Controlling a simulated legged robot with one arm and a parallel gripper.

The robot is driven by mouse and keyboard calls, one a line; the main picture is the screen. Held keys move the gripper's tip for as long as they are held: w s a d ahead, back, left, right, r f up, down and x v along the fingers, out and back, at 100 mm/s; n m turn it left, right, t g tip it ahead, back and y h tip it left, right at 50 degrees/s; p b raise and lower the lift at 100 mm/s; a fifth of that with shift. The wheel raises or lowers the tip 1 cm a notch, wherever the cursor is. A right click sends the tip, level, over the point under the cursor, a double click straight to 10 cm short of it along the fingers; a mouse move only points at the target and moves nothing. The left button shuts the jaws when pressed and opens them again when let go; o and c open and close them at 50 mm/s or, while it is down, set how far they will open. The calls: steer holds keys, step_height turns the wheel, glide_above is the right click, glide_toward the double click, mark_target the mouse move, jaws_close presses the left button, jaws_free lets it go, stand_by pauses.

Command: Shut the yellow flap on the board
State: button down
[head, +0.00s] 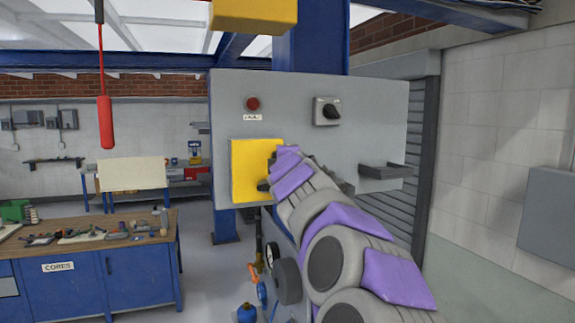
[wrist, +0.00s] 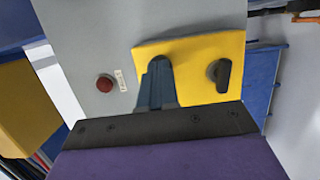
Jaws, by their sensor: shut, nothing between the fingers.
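The yellow flap (head: 248,170) is on the lower left part of the grey board (head: 370,110), seen from its front face. In the wrist view the flap (wrist: 190,60) carries a black knob (wrist: 219,73). My gripper (wrist: 159,62) is shut and empty, its fingers together in front of the flap, beside the knob. In the head view my arm covers the flap's right edge and the gripper's tips are hard to make out. I cannot tell whether the fingers touch the flap or how far it stands off the board.
A red pendant (head: 105,122) hangs at the left. A blue workbench (head: 95,270) with tools stands at the lower left. Open floor lies between bench and board.

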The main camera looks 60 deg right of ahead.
steer(key=s+d+b+v, duration=0.2)
steer(key=v, duration=1)
steer(key=w+a+f+m+g+y+b, duration=0.1)
steer(key=a+f+g+y+b, duration=0.15)
steer(key=a+f, duration=0.7)
steer(key=w+a+f+m+g+y+b, duration=0.1)
steer(key=w+a+f+m+y, duration=0.15)
steer(key=a+f, duration=0.65)
steer(key=a+f+m+g+y+b, duration=0.15)
steer(key=a+f+y, duration=0.3)
steer(key=f, duration=0.95)
steer(key=s+a+f+m+g+y+b, duration=0.3)
steer(key=s+a+f+g, duration=0.5)
steer(key=s+a+f, duration=1.2)
step_height(320, 180, down, 2)
steer(key=shift+s+a+f+g+y+b, duration=0.25)
steer(key=shift+s+y+b, duration=0.35)
steer(key=shift+b, duration=0.45)
steer(key=shift+d+r, duration=0.1)
